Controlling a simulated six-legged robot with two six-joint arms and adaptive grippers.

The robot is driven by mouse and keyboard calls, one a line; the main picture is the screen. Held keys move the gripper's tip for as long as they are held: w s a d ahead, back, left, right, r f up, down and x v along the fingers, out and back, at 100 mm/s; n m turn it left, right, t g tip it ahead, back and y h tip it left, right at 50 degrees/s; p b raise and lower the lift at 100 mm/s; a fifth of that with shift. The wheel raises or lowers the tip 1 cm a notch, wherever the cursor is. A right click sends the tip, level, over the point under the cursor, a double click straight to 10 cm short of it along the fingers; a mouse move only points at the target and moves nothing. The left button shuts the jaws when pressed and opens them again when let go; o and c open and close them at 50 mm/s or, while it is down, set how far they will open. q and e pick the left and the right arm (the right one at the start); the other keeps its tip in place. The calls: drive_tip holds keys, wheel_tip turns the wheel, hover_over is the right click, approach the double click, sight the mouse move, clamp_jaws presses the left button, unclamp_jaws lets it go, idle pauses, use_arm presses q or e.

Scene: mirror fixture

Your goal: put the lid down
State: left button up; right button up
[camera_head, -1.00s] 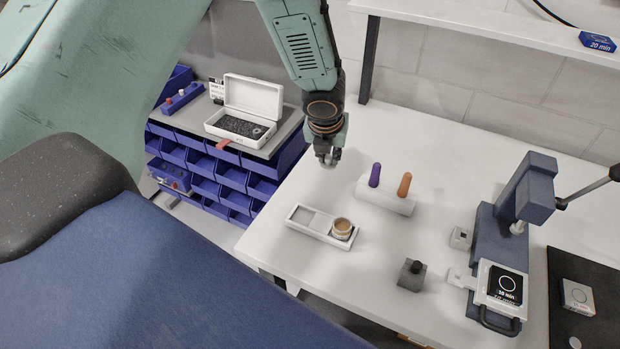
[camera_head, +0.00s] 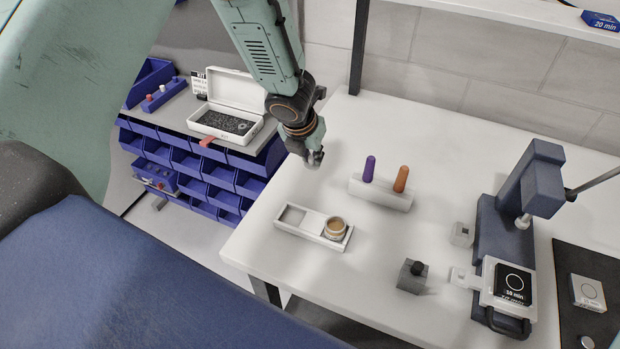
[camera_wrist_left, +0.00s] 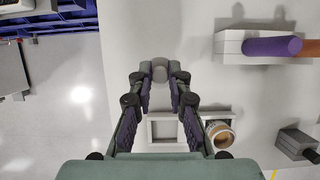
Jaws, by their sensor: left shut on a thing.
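My left gripper (camera_head: 315,160) hangs above the white table, behind the left part of a small white tray (camera_head: 313,240). In the left wrist view its fingers (camera_wrist_left: 160,78) are shut on a small grey rounded piece, which I take to be the lid (camera_wrist_left: 160,68); little of it shows. The tray also shows in the left wrist view (camera_wrist_left: 150,130), with its square left compartment empty. A round jar with a tan top (camera_head: 335,227) stands in the tray's right compartment; it also shows in the left wrist view (camera_wrist_left: 221,136). My right gripper is out of view.
A white block (camera_head: 380,195) holding a purple and an orange handle stands right of the gripper. A dark press (camera_head: 505,240) and a small grey block with a black knob (camera_head: 412,278) are further right. An open white box (camera_head: 228,118) sits left. The table left of the tray is clear.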

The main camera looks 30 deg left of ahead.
sight(309, 167)
use_arm(q)
drive_tip(key=shift+a+f+b, duration=0.15)
drive_tip(key=shift+f+b, duration=0.3)
drive_tip(key=shift+f, duration=0.3)
drive_tip(key=shift+a+f+b, duration=0.1)
drive_tip(key=shift+f+b, duration=0.3)
drive_tip(key=shift+f, duration=0.3)
wheel_tip(309, 167, down, 2)
drive_tip(key=shift+d+f+b, duration=0.15)
drive_tip(key=shift+b, duration=1.05)
drive_tip(key=shift+f+b, duration=0.45)
drive_tip(key=shift+f, duration=0.1)
drive_tip(key=shift+w, duration=0.1)
drive_tip(key=o, duration=0.7)
drive_tip(key=shift+f, duration=0.15)
drive_tip(key=shift+o, duration=0.2)
